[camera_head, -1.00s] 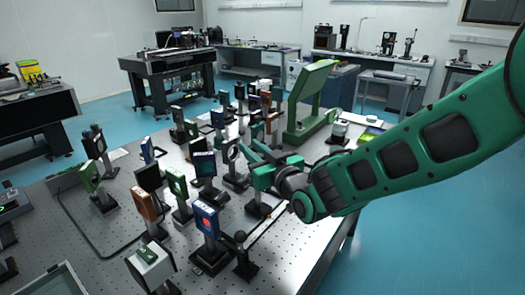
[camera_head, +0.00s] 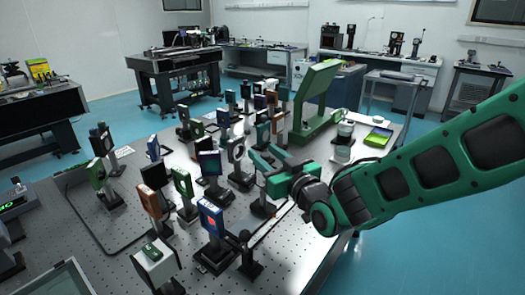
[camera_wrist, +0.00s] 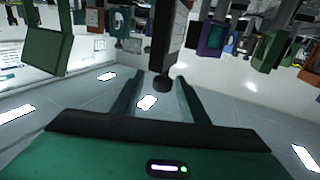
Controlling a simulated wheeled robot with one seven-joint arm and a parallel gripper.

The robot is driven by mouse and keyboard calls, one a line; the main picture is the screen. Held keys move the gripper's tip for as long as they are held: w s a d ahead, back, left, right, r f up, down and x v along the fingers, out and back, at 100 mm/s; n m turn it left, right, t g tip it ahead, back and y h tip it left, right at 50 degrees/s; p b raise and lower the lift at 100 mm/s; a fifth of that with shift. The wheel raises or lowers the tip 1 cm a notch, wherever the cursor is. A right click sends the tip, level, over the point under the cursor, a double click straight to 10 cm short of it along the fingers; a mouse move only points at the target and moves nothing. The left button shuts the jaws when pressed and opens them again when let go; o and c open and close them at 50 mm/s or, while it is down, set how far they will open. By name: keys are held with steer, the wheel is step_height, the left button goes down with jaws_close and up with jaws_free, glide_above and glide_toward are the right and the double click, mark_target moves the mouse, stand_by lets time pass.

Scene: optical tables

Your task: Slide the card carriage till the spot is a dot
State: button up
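A blue-framed card (camera_head: 211,222) with a red spot on its face stands on a black post near the front of the optical table. The spot is too small to tell its exact shape. A pale rail (camera_head: 272,226) runs beside it to the right, with a dark block (camera_head: 262,208) near it. I cannot tell for sure which part is the carriage. My gripper (camera_head: 262,162) is over the table, above and beyond the rail. In the wrist view, its two fingers (camera_wrist: 158,98) are apart, and a black post with a round end (camera_wrist: 164,55) shows beyond and between them.
Many mounted optics crowd the table left of my gripper, including a green-framed one (camera_head: 183,186) close by. A tall green stand (camera_head: 318,100) rises behind it.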

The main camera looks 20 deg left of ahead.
steer(key=v, duration=0.7)
steer(key=shift+w+d+f, duration=0.1)
steer(key=shift+d, duration=0.05)
